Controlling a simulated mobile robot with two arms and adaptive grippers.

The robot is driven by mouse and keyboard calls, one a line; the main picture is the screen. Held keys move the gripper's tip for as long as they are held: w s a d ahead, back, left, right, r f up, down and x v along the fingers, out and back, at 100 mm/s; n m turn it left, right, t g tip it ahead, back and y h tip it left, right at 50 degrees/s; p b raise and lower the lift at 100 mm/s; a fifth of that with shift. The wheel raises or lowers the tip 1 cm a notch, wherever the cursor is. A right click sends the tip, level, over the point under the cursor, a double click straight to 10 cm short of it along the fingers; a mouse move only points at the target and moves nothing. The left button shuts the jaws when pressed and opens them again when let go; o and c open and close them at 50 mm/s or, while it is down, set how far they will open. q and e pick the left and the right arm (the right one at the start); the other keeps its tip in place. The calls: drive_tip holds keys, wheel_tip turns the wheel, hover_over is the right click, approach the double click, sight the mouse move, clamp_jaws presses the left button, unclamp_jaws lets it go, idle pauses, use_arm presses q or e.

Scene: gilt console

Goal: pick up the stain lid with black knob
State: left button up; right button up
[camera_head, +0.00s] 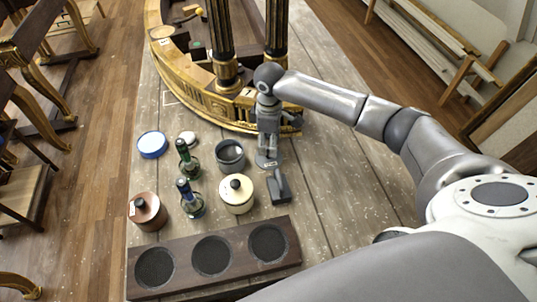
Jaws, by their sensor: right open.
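A cream round pot (237,205) stands on the grey plank table, with a cream lid (229,180) and a black knob (235,184) on top. A brown round pot (148,220) with a dark knob stands to its left; I cannot tell for sure which lid is the stain one. My right gripper (268,154) is open and points down, behind and right of the cream pot and apart from it. No lid is between its fingers. My left gripper is not in view.
A dark three-hole rack (178,260) lies in front; the gilt console (195,88) stands behind.

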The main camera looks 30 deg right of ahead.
sight(266, 163)
drive_tip(key=f, duration=0.2)
drive_tip(key=f+p, duration=0.1)
drive_tip(key=shift+s+a+f, duration=0.2)
drive_tip(key=shift+f, duration=0.15)
drive_tip(key=shift+f+p, duration=0.3)
drive_tip(key=shift+f, duration=0.2)
drive_tip(key=c, duration=0.5)
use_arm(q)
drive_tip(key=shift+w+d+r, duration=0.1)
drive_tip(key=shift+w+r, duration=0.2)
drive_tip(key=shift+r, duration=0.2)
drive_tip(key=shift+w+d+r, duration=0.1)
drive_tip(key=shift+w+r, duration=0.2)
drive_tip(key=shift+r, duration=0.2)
use_arm(e)
drive_tip(key=c, duration=0.6)
